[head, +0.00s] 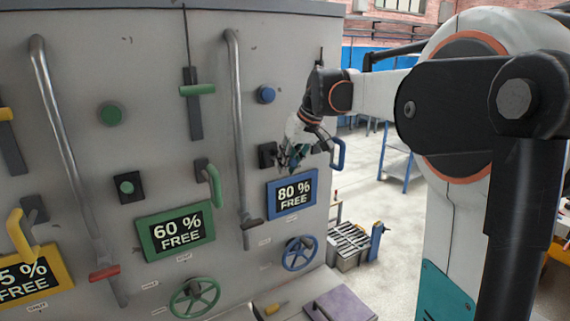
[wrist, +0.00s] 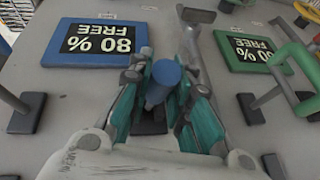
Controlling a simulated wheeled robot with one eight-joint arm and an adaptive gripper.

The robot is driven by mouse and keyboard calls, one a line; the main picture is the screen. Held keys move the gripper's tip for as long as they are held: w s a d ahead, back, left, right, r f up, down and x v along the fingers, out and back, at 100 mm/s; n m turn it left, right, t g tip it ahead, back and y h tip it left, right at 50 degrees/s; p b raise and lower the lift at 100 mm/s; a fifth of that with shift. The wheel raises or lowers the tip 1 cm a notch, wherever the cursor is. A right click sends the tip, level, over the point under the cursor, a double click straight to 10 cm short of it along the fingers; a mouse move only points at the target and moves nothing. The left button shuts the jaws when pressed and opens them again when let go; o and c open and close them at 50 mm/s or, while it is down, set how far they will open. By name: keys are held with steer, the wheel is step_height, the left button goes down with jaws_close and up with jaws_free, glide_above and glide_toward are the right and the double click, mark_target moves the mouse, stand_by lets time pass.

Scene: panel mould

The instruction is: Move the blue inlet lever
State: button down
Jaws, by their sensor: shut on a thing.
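My gripper (head: 292,160) is at the right part of the grey panel, above the blue 80 % FREE sign (head: 291,193). In the wrist view, my gripper's teal-sided fingers (wrist: 160,95) are shut on a blue rod with a rounded end, the blue inlet lever (wrist: 162,80), which points towards the camera. Its dark mount on the panel lies behind the fingers and is partly hidden. In the head view my gripper covers most of this spot.
A blue round knob (head: 266,94) is above left of my gripper and a blue handwheel (head: 299,253) is below. A long metal pipe (head: 237,130) runs down the panel left of it. A green handle (head: 214,186) is further left. Open floor lies right of the panel.

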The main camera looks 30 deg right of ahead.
steer(key=shift+w+r+g+p, duration=0.3)
steer(key=shift+r+g+p, duration=0.2)
steer(key=shift+r+g, duration=0.35)
steer(key=shift+w+r+g+p, duration=0.3)
steer(key=shift+r+g+p, duration=0.25)
steer(key=shift+g, duration=0.4)
steer(key=shift+r, duration=0.1)
steer(key=c, duration=1.4)
jaws_free()
steer(key=shift+c, duration=0.2)
steer(key=v, duration=1.2)
steer(key=shift+a, duration=0.15)
